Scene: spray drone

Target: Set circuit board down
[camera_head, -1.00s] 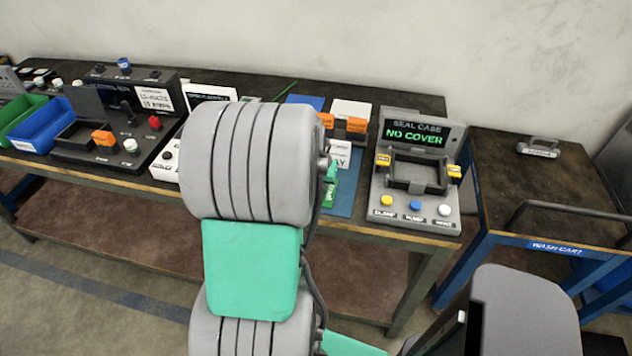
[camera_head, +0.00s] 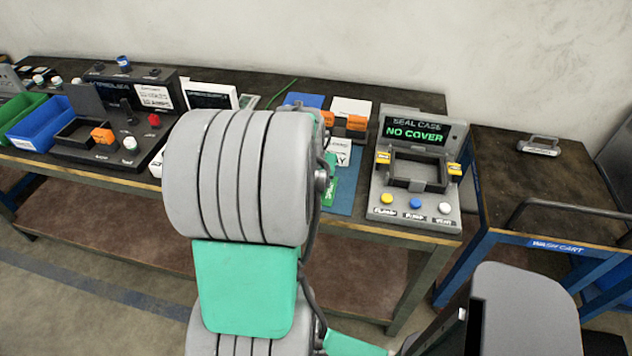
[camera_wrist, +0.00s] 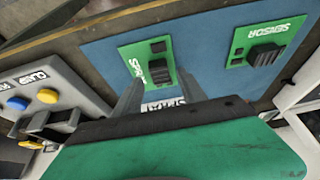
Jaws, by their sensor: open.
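In the wrist view a green circuit board (camera_wrist: 142,62) with a black block on it lies on a blue mat (camera_wrist: 205,60). Its white label is partly readable, beginning "SPA". A second green board (camera_wrist: 268,48) labelled "SENSOR" lies to its right. My gripper (camera_wrist: 156,78) is open, its two fingers on either side of the first board's black block. I cannot tell whether they touch it. In the head view my arm hides the gripper, and only a green board edge (camera_head: 330,190) shows beside the arm on the mat (camera_head: 345,188).
The seal case station (camera_head: 415,205), its screen reading "NO COVER", stands right of the mat; it also shows in the wrist view (camera_wrist: 50,75). Orange-and-white blocks (camera_head: 350,115) stand behind the mat. A dark control station (camera_head: 60,150) and blue bin (camera_head: 40,128) are left. A wash cart (camera_head: 555,243) stands right.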

